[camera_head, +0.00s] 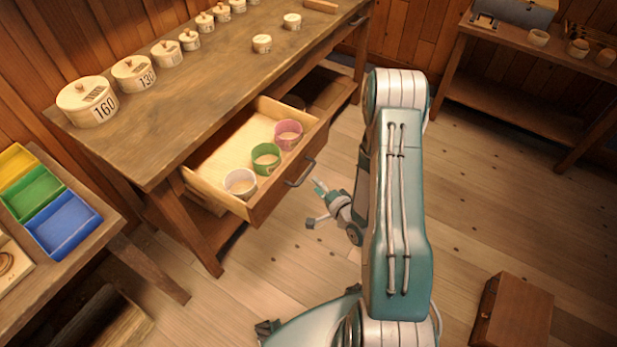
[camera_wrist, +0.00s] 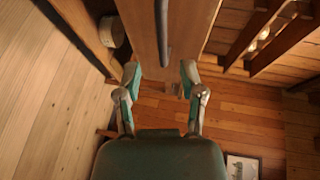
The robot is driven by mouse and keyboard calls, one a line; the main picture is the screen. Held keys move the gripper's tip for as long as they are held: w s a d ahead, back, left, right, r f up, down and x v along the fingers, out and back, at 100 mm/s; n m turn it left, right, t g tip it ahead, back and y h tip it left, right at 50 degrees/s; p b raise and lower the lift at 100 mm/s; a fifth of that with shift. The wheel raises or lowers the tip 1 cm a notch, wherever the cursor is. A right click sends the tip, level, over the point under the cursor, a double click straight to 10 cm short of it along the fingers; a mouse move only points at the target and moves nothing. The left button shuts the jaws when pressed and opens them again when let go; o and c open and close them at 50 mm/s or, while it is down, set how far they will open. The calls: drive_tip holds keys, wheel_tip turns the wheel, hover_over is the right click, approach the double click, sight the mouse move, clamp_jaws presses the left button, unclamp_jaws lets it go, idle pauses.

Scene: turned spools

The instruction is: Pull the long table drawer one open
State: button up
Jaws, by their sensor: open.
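The long table drawer (camera_head: 287,180) stands pulled well out of the long wooden table (camera_head: 148,158). A white ring-like cup (camera_head: 240,183), a green one (camera_head: 266,159) and a pink one (camera_head: 288,135) stand inside along its front. Its dark bar handle (camera_head: 301,175) is on the outer face. My gripper (camera_head: 314,204) is just off the drawer front, close to the handle's near side, with its fingers spread. In the wrist view, the drawer front (camera_wrist: 182,38) and handle (camera_wrist: 163,30) lie ahead of the open fingertips (camera_wrist: 160,75), apart from them. Nothing is between the fingers.
Several numbered lidded canisters (camera_head: 88,102) line the tabletop. A side table at left holds yellow, green and blue trays (camera_head: 62,225). A brown wooden box (camera_head: 512,315) sits on the floor at lower right. A workbench (camera_head: 540,60) stands at back right; the floor between is mostly clear.

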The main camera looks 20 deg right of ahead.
drive_tip(key=v, duration=0.5)
drive_tip(key=shift+s, duration=0.2)
drive_tip(key=w+r+n+g+h, duration=0.25)
drive_tip(key=r+n, duration=0.25)
drive_tip(key=r, duration=0.4)
drive_tip(key=w+r+n+g+h, duration=0.2)
drive_tip(key=r+n+g+h, duration=0.15)
drive_tip(key=r, duration=0.65)
drive_tip(key=s+a+r+n+g, duration=0.1)
drive_tip(key=s+a+r+n, duration=0.1)
drive_tip(key=s, duration=0.4)
drive_tip(key=s+a+r+n+g+y, duration=0.1)
drive_tip(key=s+a+r+n, duration=0.1)
drive_tip(key=s+a+r, duration=0.2)
drive_tip(key=s+a+r+n+g+y, duration=0.1)
drive_tip(key=s+a+r+n, duration=0.1)
drive_tip(key=s+r, duration=0.6)
drive_tip(key=shift+s+a+g, duration=0.4)
drive_tip(key=shift+s+a, duration=0.4)
drive_tip(key=shift+s, duration=0.2)
